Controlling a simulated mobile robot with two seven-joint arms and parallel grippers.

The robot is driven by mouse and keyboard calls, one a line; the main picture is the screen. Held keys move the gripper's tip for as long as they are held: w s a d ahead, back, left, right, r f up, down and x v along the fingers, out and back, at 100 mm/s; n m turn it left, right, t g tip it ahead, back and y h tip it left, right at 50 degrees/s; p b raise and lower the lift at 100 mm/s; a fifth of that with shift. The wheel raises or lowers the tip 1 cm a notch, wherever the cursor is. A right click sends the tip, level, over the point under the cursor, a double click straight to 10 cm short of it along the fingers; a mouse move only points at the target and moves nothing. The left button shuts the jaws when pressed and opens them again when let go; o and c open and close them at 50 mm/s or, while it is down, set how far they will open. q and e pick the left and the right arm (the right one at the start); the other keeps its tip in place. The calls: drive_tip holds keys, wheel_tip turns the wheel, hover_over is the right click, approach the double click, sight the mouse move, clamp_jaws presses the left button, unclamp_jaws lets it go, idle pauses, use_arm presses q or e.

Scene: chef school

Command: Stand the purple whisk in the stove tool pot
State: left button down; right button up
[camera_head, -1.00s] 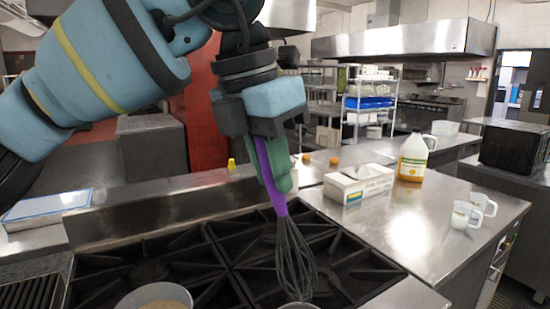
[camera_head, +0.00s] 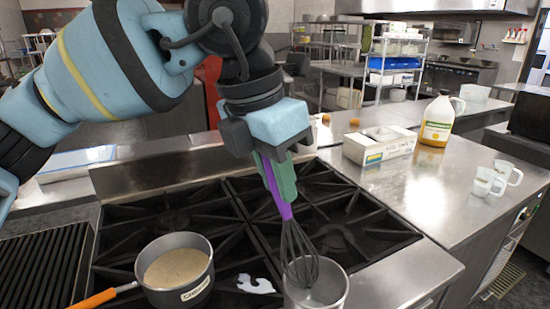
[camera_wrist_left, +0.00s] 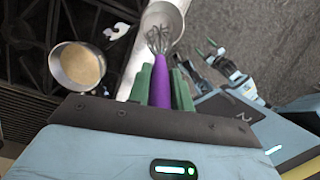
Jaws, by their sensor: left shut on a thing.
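My left gripper (camera_head: 276,170) is shut on the handle of the purple whisk (camera_head: 281,207). The whisk hangs wires down, slightly tilted, and also shows between the green fingers in the left wrist view (camera_wrist_left: 160,88). The stove tool pot, a plain metal cylinder (camera_head: 333,296), stands at the bottom of the head view and at the top of the left wrist view (camera_wrist_left: 176,8). The whisk's wire end overlaps the pot's mouth in both views; I cannot tell whether it is inside or just above the rim. My right gripper (camera_wrist_left: 208,50) shows small at the right of the left wrist view.
A saucepan (camera_head: 178,295) with an orange handle and beige contents stands on the black stove grates. A white flat piece (camera_head: 256,284) lies between it and the pot. A white box (camera_head: 379,146), a jug (camera_head: 437,122) and cups (camera_head: 482,182) stand on the right counter.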

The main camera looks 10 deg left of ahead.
sight(284, 218)
use_arm(q)
drive_tip(key=shift+b+x, duration=0.35)
drive_tip(key=shift+x, duration=2.65)
drive_tip(key=shift+b+x, duration=0.6)
drive_tip(key=shift+x, duration=2.4)
use_arm(e)
drive_tip(key=shift+s+a+f+g, duration=0.15)
drive_tip(key=shift+s+f+g, duration=0.05)
drive_tip(key=shift+s+f, duration=0.45)
drive_tip(key=shift+s+a+f+g, duration=0.15)
drive_tip(key=shift+s+f+g, duration=0.05)
drive_tip(key=shift+s+f, duration=0.4)
use_arm(q)
drive_tip(key=shift+d, duration=0.1)
use_arm(e)
drive_tip(key=shift+w, duration=0.1)
use_arm(q)
drive_tip(key=c, duration=1.2)
unclamp_jaws()
drive_tip(key=shift+o, duration=0.2)
drive_tip(key=v, duration=0.7)
drive_tip(key=shift+s+r, duration=0.1)
drive_tip(key=shift+r, duration=0.3)
